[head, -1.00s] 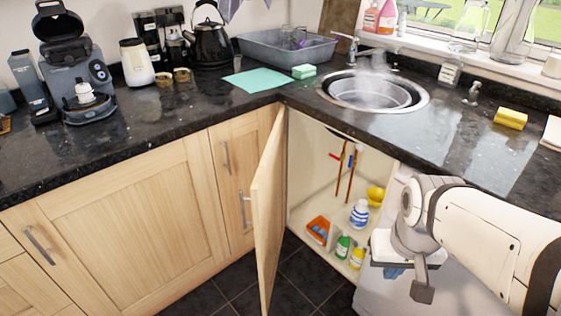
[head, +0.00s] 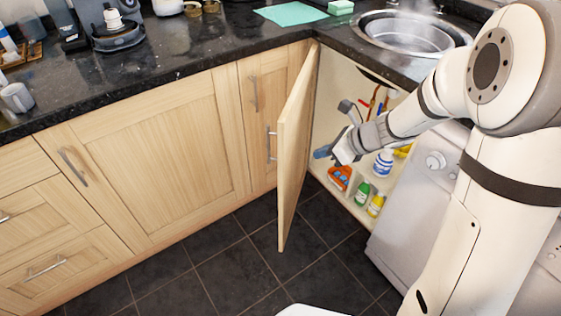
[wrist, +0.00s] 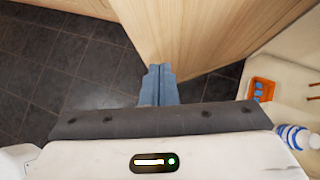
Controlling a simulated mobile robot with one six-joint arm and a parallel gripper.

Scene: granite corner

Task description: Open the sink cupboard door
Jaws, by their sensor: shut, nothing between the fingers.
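The sink cupboard door (head: 296,150), pale wood with a bar handle (head: 270,145) on its outer face, stands well open, swung out over the floor. My gripper (head: 321,153) is at the cupboard opening, on the inner side of the door and close to it. Its blue fingers are together and empty. In the wrist view the shut fingers (wrist: 160,71) overlap the lower part of the door (wrist: 200,30); I cannot tell whether they touch it. The handle is hidden there.
Inside the cupboard are an orange caddy (head: 340,177), a blue-and-white bottle (head: 383,162), a green bottle (head: 362,191) and a yellow bottle (head: 376,205). A white appliance (head: 418,215) stands to the right. Dark floor tiles (head: 225,270) are clear before the door.

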